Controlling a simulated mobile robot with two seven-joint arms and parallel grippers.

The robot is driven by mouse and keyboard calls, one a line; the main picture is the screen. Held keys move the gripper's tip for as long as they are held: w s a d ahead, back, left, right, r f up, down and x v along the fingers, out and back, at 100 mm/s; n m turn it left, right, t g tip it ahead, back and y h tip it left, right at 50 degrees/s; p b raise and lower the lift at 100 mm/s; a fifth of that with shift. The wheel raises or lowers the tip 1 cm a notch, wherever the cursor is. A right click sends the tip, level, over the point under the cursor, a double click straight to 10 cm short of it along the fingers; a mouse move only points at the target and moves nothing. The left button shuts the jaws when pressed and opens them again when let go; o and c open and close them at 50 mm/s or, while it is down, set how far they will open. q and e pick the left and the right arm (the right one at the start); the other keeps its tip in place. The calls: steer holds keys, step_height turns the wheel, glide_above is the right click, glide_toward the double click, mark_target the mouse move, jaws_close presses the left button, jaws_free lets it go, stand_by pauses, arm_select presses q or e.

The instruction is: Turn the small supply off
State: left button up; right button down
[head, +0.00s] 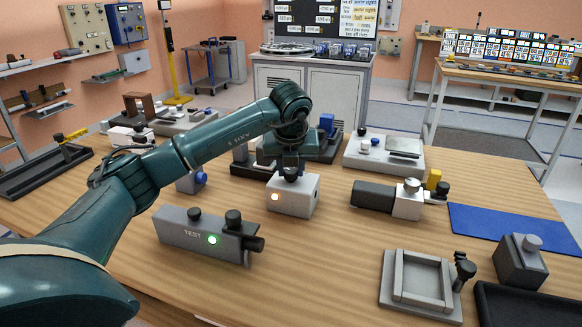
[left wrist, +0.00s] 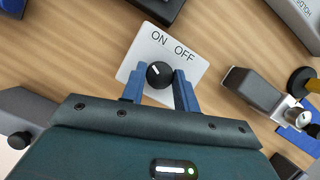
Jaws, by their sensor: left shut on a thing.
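The small supply is a white box (head: 296,196) on the wooden table in the middle of the head view. A small orange-white lamp on its front face is lit. In the left wrist view the box top (left wrist: 137,61) carries the words ON and OFF and a black knob (left wrist: 159,75). The white mark on the knob points up and left, on the ON side. My left gripper (head: 291,172) comes down from above. Its blue fingers (left wrist: 160,90) are shut on the knob, one on each side. My right gripper is in neither view.
A grey TEST box (head: 205,237) with a lit green lamp stands in front, to the left. A grey block with a white end (head: 408,199) lies to the right. A grey square frame (head: 420,281) and a blue mat (head: 505,226) are farther right. Bare wood lies between them.

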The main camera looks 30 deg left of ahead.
arm_select(q)
steer(key=shift+a+m+t+h, duration=0.1)
steer(key=shift+m+t+h, duration=0.25)
steer(key=shift+m, duration=0.85)
steer(key=m+h, duration=0.1)
steer(key=m, duration=0.1)
steer(key=shift+a+r+m+p, duration=0.1)
steer(key=shift+m+p, duration=0.2)
steer(key=shift+m, duration=0.1)
steer(key=m+h+p, duration=0.1)
steer(key=m+h, duration=0.1)
steer(key=m, duration=0.2)
steer(key=shift+a, duration=0.1)
steer(key=shift+m+p, duration=0.35)
steer(key=shift+m, duration=0.15)
steer(key=shift+m+h, duration=0.35)
steer(key=shift+m, duration=0.25)
steer(key=shift+m+p, duration=0.45)
steer(key=shift+m, duration=0.15)
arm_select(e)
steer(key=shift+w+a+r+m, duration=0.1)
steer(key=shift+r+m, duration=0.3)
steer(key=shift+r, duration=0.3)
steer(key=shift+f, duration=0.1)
